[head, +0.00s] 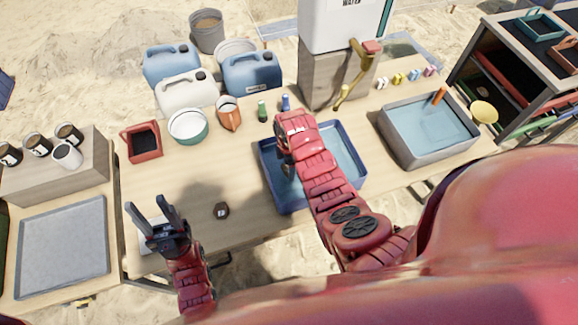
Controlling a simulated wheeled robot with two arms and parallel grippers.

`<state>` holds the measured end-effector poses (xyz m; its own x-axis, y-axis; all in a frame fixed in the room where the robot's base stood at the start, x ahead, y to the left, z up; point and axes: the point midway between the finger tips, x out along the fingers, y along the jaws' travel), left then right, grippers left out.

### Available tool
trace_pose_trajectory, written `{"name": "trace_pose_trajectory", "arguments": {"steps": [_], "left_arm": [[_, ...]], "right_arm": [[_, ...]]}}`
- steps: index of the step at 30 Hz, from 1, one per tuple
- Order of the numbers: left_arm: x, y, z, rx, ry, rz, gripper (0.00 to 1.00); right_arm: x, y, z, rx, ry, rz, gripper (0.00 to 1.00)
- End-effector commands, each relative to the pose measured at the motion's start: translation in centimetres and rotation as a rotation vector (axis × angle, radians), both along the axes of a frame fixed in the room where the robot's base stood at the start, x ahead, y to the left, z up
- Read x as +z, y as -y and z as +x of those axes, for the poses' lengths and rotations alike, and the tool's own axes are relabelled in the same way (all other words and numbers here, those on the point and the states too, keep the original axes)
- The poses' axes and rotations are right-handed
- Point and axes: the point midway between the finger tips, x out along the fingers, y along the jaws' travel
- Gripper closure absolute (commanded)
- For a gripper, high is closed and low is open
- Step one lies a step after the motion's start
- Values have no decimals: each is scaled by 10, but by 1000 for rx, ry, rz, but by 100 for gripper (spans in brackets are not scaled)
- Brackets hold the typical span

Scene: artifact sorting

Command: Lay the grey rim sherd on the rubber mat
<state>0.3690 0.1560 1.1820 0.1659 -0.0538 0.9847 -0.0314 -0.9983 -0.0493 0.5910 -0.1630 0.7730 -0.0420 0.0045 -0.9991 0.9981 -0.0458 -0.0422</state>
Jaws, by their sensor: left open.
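My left gripper (147,203) is open, its two fingers apart with nothing visible between them. It is over the near left of the wooden table, above a pale flat item (149,243) that it partly hides. My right gripper (285,163) points down over the blue basin (348,143); its fingers are too unclear to read. A small dark piece with a pale mark (221,210) lies on the table to the right of my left gripper. I cannot make out the grey rim sherd or the rubber mat for certain. A flat grey tray (62,245) lies on the left table.
A grey water tub (428,130) is at right. Dark cups (69,134) stand on a wooden block at left. Bare table surrounds the dark piece.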

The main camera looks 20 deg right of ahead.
Motion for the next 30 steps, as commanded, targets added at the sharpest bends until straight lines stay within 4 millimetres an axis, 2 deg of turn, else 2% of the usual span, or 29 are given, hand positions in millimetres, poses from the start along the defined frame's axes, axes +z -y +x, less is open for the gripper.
{"name": "trace_pose_trajectory", "arguments": {"steps": [5,15,16,19,29,30], "left_arm": [[4,0,0,0,0,0,50],[-1,0,0,0,0,0,50],[-1,0,0,0,0,0,50],[1,0,0,0,0,0,50],[7,0,0,0,0,0,50],[3,0,0,0,0,0,50]], "right_arm": [[-11,0,-2,1,-3,-1,76],[-15,0,-1,1,0,0,76],[-15,0,-1,1,0,0,19],[-13,0,-1,1,0,0,1],[-8,0,-1,1,-1,-1,0],[-9,0,0,1,2,0,0]]}}
